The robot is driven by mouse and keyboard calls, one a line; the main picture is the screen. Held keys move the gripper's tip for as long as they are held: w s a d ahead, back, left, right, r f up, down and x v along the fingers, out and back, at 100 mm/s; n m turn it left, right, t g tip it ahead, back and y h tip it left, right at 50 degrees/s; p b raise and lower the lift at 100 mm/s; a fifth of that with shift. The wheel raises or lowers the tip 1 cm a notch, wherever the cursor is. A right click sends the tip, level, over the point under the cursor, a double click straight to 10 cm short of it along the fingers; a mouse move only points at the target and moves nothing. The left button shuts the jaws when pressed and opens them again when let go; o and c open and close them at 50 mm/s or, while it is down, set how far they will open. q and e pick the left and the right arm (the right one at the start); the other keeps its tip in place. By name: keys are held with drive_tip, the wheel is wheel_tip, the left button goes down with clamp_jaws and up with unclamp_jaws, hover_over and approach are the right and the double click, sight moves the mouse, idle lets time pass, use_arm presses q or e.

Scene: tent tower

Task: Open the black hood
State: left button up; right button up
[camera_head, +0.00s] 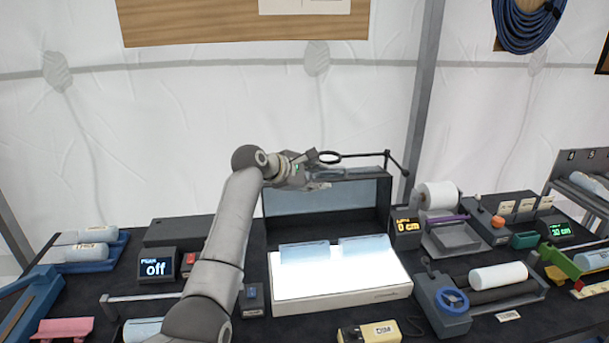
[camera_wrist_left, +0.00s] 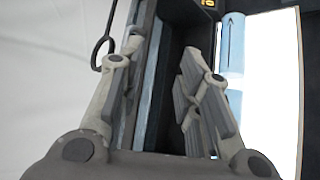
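The black hood (camera_head: 383,203) stands upright along the back edge of a brightly lit white panel (camera_head: 340,275), with its pale blue inner face showing to the front. The panel's lit top is uncovered. My left gripper (camera_head: 318,173) is at the hood's top edge. In the left wrist view the gripper (camera_wrist_left: 160,62) has its fingers spread apart, with the hood's dark wall (camera_wrist_left: 168,110) and blue strip showing between and below them. I cannot tell whether either finger touches the hood. My right gripper is not in view.
A magnifier ring on a black jointed arm (camera_head: 330,157) is close to my left gripper. Two pale blue sheets (camera_head: 304,256) lie at the back of the lit panel. A paper roll (camera_head: 437,195) stands right of the hood.

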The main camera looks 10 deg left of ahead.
use_arm(q)
drive_tip(key=shift+v, duration=2.3)
